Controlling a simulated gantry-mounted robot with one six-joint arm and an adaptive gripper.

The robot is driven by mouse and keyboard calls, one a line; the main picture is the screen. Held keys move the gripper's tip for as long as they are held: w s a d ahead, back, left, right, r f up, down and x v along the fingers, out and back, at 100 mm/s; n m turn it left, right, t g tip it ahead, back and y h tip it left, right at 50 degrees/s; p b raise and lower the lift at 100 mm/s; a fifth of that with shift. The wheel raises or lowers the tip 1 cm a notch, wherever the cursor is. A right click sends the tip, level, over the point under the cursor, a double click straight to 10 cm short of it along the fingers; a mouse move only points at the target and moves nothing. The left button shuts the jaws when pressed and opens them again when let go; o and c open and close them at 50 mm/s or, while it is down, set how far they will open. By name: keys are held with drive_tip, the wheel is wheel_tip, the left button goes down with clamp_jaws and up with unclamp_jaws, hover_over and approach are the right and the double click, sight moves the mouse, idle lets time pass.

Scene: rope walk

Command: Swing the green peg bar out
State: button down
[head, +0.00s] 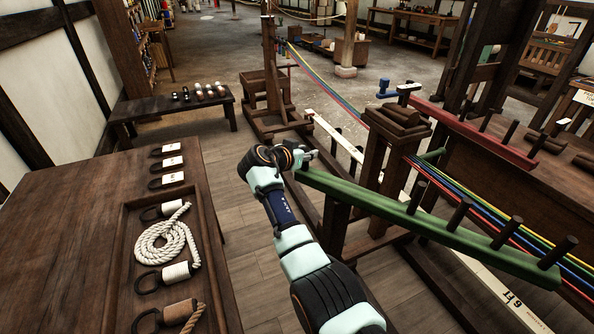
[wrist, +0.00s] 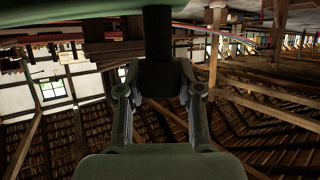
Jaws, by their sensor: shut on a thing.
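The green peg bar (head: 430,222) runs from the middle of the head view down to the lower right, with several dark upright pegs on it. Its green surface also fills the top edge of the wrist view (wrist: 70,13). In the wrist view my gripper (wrist: 160,92) is shut on a dark handle (wrist: 158,35) that joins the green bar. In the head view the handle is largely hidden by my gripper.
A red peg bar (head: 475,132) with a blue knob (head: 384,89) lies beyond. Coloured strands (head: 345,103) run past the green bar at its right. A wooden table (head: 70,245) with rope coils stands at left. Floor between table and frame is clear.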

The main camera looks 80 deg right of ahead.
drive_tip(key=shift+s+d+f+m+g+b, duration=0.2)
drive_tip(key=shift+d+m+g+b, duration=0.1)
drive_tip(key=shift+b, duration=0.2)
drive_tip(key=c, duration=0.7)
unclamp_jaws()
drive_tip(key=shift+r, duration=0.1)
drive_tip(key=shift+c, duration=0.2)
drive_tip(key=shift+w+a+r, duration=0.1)
drive_tip(key=v, duration=1.1)
drive_tip(key=shift+w+a+r, duration=0.2)
drive_tip(key=shift+a, duration=0.05)
drive_tip(key=shift+c, duration=0.3)
